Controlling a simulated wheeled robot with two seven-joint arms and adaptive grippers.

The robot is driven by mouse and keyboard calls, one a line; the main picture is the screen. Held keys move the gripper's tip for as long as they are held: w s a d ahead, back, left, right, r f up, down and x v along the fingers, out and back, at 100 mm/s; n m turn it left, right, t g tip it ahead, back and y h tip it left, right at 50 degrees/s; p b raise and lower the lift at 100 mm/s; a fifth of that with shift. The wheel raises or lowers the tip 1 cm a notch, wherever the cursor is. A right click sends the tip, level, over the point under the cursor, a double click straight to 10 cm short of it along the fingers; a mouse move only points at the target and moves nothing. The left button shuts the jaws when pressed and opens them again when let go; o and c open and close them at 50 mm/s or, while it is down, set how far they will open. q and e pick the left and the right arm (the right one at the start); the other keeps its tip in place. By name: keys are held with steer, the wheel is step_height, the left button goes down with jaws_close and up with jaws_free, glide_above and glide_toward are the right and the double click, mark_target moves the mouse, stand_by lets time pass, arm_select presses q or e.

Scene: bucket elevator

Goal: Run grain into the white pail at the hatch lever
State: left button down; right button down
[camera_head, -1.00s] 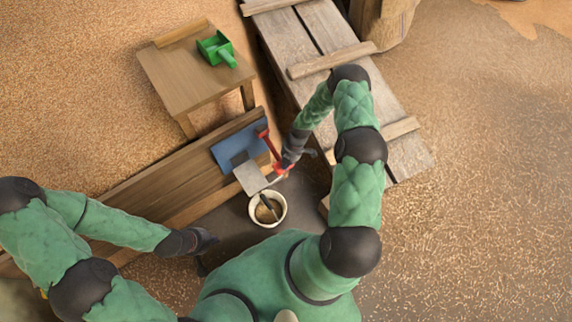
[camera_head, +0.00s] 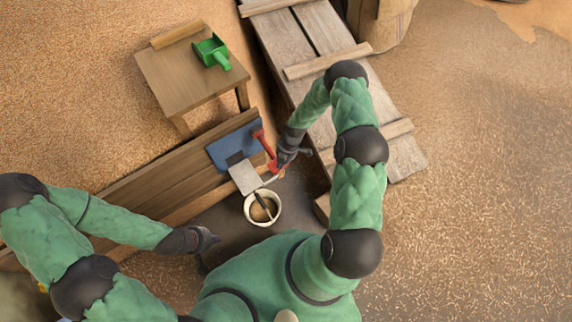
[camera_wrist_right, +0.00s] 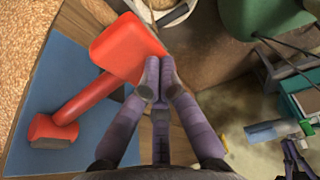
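The white pail (camera_head: 249,214) stands on the dark floor below a grey metal chute (camera_head: 244,178). Tan material and a dark strip show inside it. The red hatch lever (camera_head: 264,145) runs up over a blue panel (camera_head: 228,146) beside the chute. My right gripper (camera_head: 283,163) is at the lever's lower end. In the right wrist view its fingertips (camera_wrist_right: 157,75) are together against or just in front of the red lever block (camera_wrist_right: 122,48), not visibly around it. My left gripper (camera_head: 208,240) hangs left of the pail, apart from it; its fingers are too small to read.
A wooden table (camera_head: 180,85) with a green scoop (camera_head: 211,52) stands at the upper left. A wooden plank ramp (camera_head: 300,90) lies beside my right arm. A sack (camera_head: 385,25) stands at the top. Grain is scattered over the open floor at right.

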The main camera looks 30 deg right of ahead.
steer(key=s+d+r+p, duration=0.3)
steer(key=r, duration=0.5)
steer(key=shift+s+d+r, duration=0.15)
steer(key=shift+r, duration=0.2)
stand_by(0.4)
steer(key=s+a+r+m, duration=0.2)
steer(key=s+a+m, duration=0.5)
steer(key=a+m, duration=0.2)
steer(key=s+a+r+m, duration=0.2)
steer(key=s+a+m, duration=0.5)
steer(key=a+m, duration=0.3)
steer(key=shift+a+r+m+t+y, duration=0.15)
steer(key=shift+m+t+y, duration=0.2)
steer(key=shift+m, duration=0.85)
steer(key=shift+w, duration=0.1)
